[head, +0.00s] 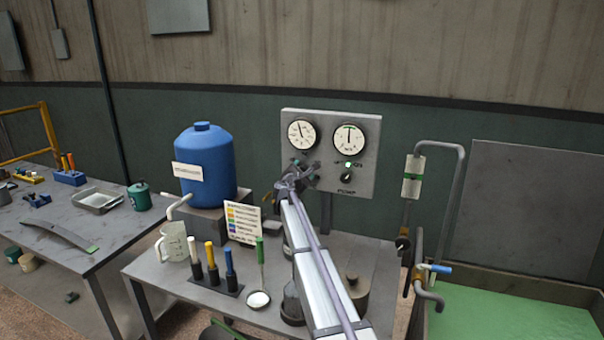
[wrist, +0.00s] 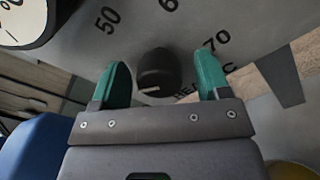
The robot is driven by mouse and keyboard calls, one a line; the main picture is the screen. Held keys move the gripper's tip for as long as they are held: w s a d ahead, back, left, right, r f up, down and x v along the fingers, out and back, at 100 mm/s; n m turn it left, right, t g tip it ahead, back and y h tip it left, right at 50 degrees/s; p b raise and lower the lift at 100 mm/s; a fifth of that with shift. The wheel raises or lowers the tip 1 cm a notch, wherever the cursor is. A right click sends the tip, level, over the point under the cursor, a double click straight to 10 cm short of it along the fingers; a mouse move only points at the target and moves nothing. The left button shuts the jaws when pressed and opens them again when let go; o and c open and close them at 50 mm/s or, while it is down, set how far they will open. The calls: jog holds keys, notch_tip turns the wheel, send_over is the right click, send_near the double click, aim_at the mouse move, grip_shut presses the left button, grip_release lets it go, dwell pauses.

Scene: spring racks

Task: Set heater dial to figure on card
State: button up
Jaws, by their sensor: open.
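The heater dial (wrist: 158,72) is a black knob on the grey panel, seen close up in the wrist view. The figures 50 and 70 and part of a 6 show around it, with partly hidden "HE...C" lettering. A short white line shows on its near, lower face. My gripper (wrist: 162,78) is open, its teal fingers on either side of the knob; I cannot tell whether they touch it. In the head view my gripper (head: 297,180) is at the panel's lower left and hides the dial. The card (head: 243,222) has coloured rows; its writing is too small to read.
The panel (head: 365,123) carries two gauges and a pump switch (head: 347,175) below a green light. A blue tank (head: 207,165), a jug (head: 175,242), dark holders with coloured tops and a lidded pot (head: 356,290) crowd the bench below. Pipework stands at right.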

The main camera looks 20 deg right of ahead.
jog(key=shift+c, duration=0.2)
jog(key=c, duration=0.9)
jog(key=shift+m, duration=0.4)
jog(key=m, duration=0.5)
jog(key=shift+m, duration=0.3)
jog(key=m, duration=0.5)
jog(key=shift+m+b, duration=0.3)
jog(key=shift+h, duration=0.3)
